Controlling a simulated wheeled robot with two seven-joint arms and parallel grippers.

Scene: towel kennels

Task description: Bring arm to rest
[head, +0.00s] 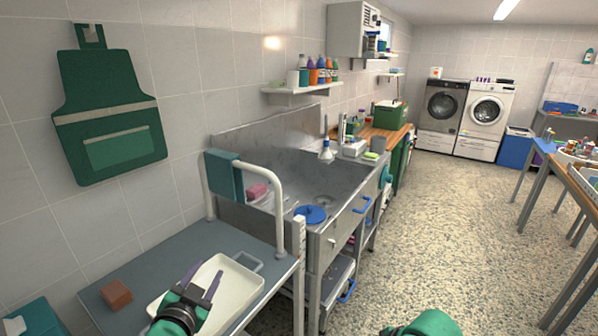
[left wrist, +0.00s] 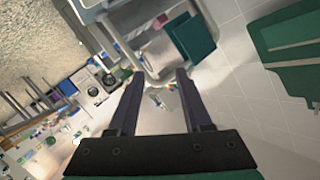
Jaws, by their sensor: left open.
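My left gripper (head: 202,285) is above the cream tray on the grey table in the head view, with its two dark fingers apart. In the left wrist view the fingers (left wrist: 158,98) stand open with nothing between them. Part of my right arm, green, shows at the bottom edge of the head view; its gripper is out of the frame.
The cream tray (head: 236,283) lies on the grey table (head: 166,252), beside a brown block (head: 116,295). A white rail with a teal cloth (head: 222,171) rises at the table's far end. A steel sink (head: 325,192) stands beyond.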

